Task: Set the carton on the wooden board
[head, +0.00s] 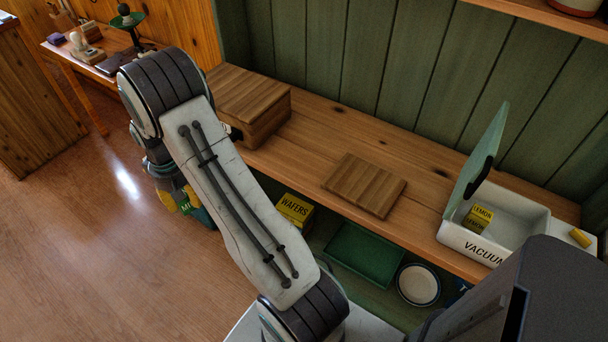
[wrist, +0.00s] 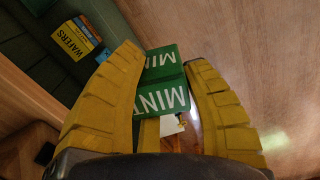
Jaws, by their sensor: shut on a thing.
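A green carton with white "MINT" lettering (wrist: 162,97) is between the yellow fingers of my gripper (wrist: 165,58) in the wrist view. My gripper is shut on it. In the head view, my gripper (head: 185,203) hangs over the floor in front of the counter, left of the board, and only a small green part of the carton (head: 187,207) shows. The wooden board (head: 365,185) lies flat on the counter, with nothing on it.
A wooden box (head: 250,103) stands on the counter (head: 310,150) left of the board. A white "VACUUM" container (head: 465,240) with a raised green lid (head: 480,155) and a lemon box (head: 478,217) inside stands right. Below are a wafers box (head: 294,209), green tray (head: 355,255) and bowl (head: 418,286).

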